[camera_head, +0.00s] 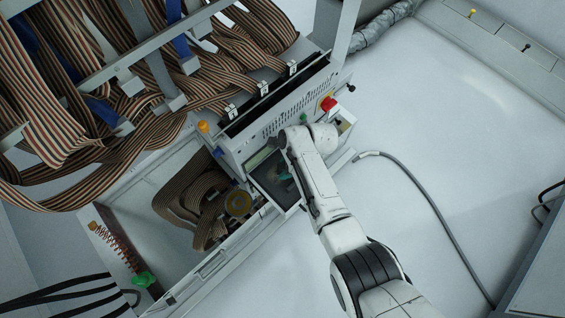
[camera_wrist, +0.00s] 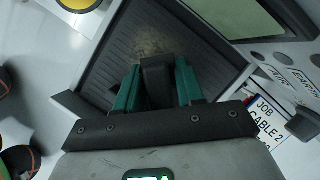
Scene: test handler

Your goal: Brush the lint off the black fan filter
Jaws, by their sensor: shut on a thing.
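The black fan filter (camera_wrist: 116,52) is a dark ribbed panel in a pale frame, ahead of my gripper in the wrist view. In the head view the filter (camera_head: 264,166) shows on the front of the pale machine, partly hidden by my arm. A tan, dusty patch of lint (camera_wrist: 152,46) lies on the filter around its upper middle. My gripper (camera_wrist: 156,82) has green fingers shut on a dark block, seemingly the brush (camera_wrist: 157,76). The brush's far end is over the filter beside the lint; I cannot tell whether it touches.
A red knob on yellow (camera_head: 328,103) sits on the machine above my wrist. A label reading JOB CABLE 2 (camera_wrist: 270,117) is right of my gripper. Striped ribbon cables (camera_head: 185,200) fill the bay to the left. A grey cable (camera_head: 425,196) lies on the open floor at right.

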